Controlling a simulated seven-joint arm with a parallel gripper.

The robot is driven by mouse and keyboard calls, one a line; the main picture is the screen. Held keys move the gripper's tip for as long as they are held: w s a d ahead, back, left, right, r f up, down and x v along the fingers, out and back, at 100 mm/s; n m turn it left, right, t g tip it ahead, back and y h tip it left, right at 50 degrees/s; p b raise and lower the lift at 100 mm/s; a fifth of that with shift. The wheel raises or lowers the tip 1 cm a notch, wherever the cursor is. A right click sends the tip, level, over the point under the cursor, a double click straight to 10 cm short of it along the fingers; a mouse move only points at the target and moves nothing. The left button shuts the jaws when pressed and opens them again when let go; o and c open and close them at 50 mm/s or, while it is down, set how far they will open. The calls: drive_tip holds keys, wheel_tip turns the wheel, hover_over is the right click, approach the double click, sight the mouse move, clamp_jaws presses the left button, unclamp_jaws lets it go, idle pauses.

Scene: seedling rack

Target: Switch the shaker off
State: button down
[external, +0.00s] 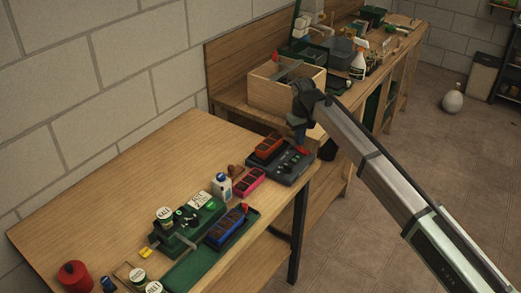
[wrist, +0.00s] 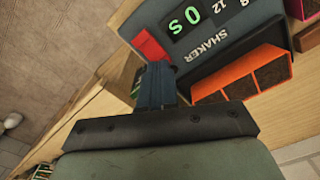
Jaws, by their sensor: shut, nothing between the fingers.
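The shaker (external: 291,171) is a dark grey box at the right end of the near bench; its panel (wrist: 215,42) reads SHAKER in the wrist view. Its display (wrist: 185,18) shows lit green characters, upside down here. A red switch (wrist: 151,45) sits at the panel's edge and shows as a red spot (external: 302,150) in the external view. An orange soil tray (wrist: 240,72) lies on the shaker, also in the external view (external: 268,146). My gripper (wrist: 156,68) is shut and empty, its tips right by the red switch; whether they touch cannot be told.
A magenta tray (external: 249,182) lies beside the shaker, with a white bottle (external: 221,186) and a green device (external: 187,226) farther left. A wooden crate (external: 286,86) stands on the bench behind. The near bench's left part (external: 110,195) is mostly clear.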

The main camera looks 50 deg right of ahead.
drive_tip(key=shift+f, duration=1)
idle(0.9)
drive_tip(key=shift+r, duration=3.55)
